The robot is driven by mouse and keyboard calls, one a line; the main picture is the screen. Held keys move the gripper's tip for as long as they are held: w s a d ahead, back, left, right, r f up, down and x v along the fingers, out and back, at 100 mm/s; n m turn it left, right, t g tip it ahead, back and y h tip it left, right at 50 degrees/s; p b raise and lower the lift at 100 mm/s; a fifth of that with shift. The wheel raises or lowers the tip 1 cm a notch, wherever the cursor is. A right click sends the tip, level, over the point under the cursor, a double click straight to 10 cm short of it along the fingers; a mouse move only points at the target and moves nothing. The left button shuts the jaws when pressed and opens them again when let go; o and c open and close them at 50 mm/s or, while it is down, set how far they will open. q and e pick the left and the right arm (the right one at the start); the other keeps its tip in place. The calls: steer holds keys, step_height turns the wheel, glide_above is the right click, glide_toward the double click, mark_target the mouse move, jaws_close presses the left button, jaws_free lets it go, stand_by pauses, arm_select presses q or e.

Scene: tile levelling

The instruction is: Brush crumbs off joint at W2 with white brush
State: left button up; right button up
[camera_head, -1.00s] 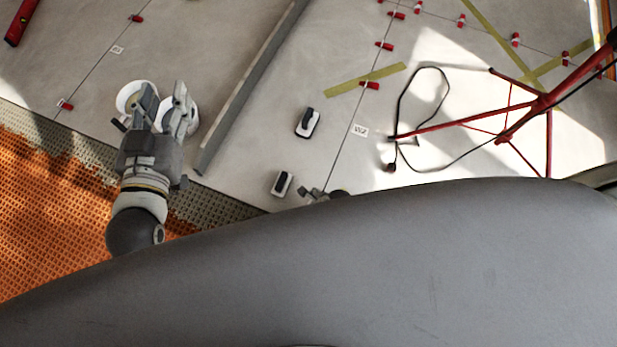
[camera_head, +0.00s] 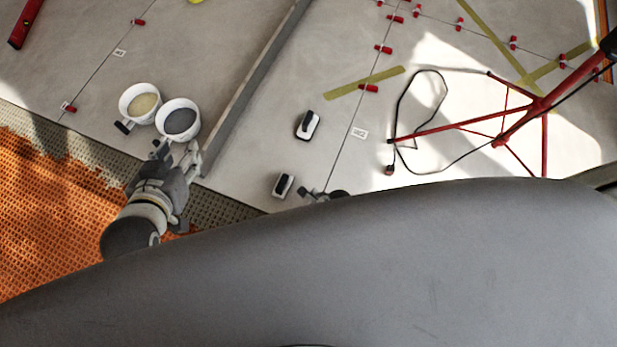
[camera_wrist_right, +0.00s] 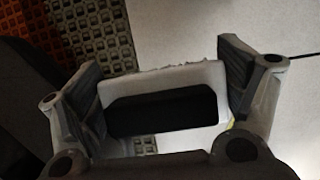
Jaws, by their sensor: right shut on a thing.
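The W2 label (camera_head: 359,132) lies beside a thin joint line (camera_head: 345,160) on the pale tiles; crumbs are too small to make out. In the right wrist view my right gripper (camera_wrist_right: 165,95) is shut on a white-bodied brush (camera_wrist_right: 180,76) with a black grip and a ragged far edge. My left gripper (camera_head: 174,152) is open and empty, just on the near side of two white cups.
One cup (camera_head: 139,103) holds cream material, the other (camera_head: 178,120) grey. A red tripod (camera_head: 540,103) and black cable (camera_head: 442,92) stand right. Red clips (camera_head: 368,88) mark joints.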

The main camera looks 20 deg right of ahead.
steer(key=shift+r+p, duration=0.85)
steer(key=shift+r, duration=0.05)
arm_select(q)
steer(key=s+a+f+g+y, duration=0.1)
steer(key=s+a+f+g, duration=0.2)
steer(key=s+f+g, duration=0.2)
steer(key=shift+s, duration=1.65)
